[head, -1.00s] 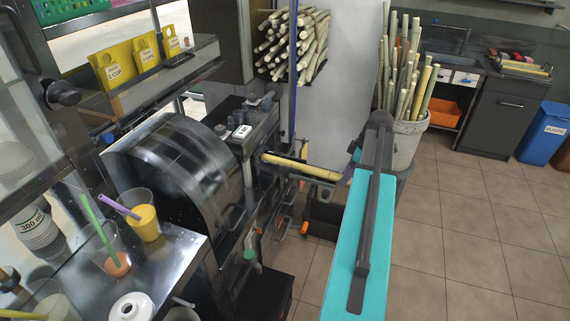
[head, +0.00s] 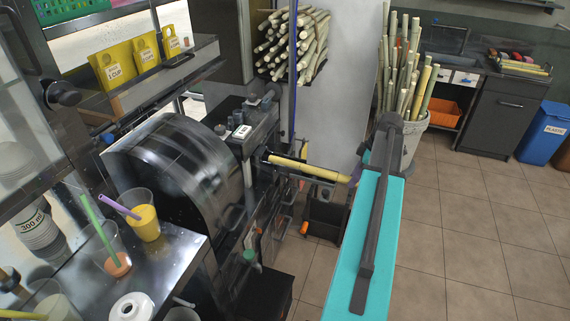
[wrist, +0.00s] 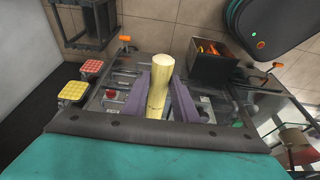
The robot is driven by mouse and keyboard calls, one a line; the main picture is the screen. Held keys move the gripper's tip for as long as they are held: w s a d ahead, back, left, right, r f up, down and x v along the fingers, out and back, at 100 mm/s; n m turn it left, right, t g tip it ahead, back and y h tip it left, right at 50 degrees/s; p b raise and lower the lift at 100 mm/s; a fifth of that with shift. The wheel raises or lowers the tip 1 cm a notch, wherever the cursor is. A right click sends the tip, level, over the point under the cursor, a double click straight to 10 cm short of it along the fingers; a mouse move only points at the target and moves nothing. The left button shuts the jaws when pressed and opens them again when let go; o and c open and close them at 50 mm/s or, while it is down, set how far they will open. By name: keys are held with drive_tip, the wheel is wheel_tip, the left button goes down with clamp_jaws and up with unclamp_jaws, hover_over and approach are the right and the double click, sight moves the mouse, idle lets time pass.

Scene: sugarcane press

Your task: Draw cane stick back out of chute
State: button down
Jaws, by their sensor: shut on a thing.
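The yellow cane stick (head: 308,169) lies roughly level beside the press (head: 185,165) in the head view. Its left end is at the press's feed side; I cannot tell whether its tip is still inside the chute. My gripper (head: 354,176) is at the stick's right end, mostly hidden behind my teal arm. In the wrist view the purple fingers of my gripper (wrist: 159,98) are shut on the cane stick (wrist: 158,88), which points away between them. The chute opening is not clear in either view.
A bucket of upright canes (head: 408,135) stands behind my arm. More canes fill a rack (head: 295,45) above. Cups (head: 143,222) stand on the steel counter at left. A dark bin (head: 325,215) sits below the stick. Tiled floor at right is clear.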

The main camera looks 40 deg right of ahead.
drive_tip(key=shift+s+f, duration=0.1)
drive_tip(key=c, duration=1.3)
unclamp_jaws()
drive_tip(key=shift+d, duration=0.1)
drive_tip(key=shift+c, duration=0.2)
drive_tip(key=shift+r, duration=0.2)
drive_tip(key=b+v, duration=0.2)
drive_tip(key=v, duration=1.1)
drive_tip(key=shift+r, duration=0.2)
drive_tip(key=shift+s, duration=0.3)
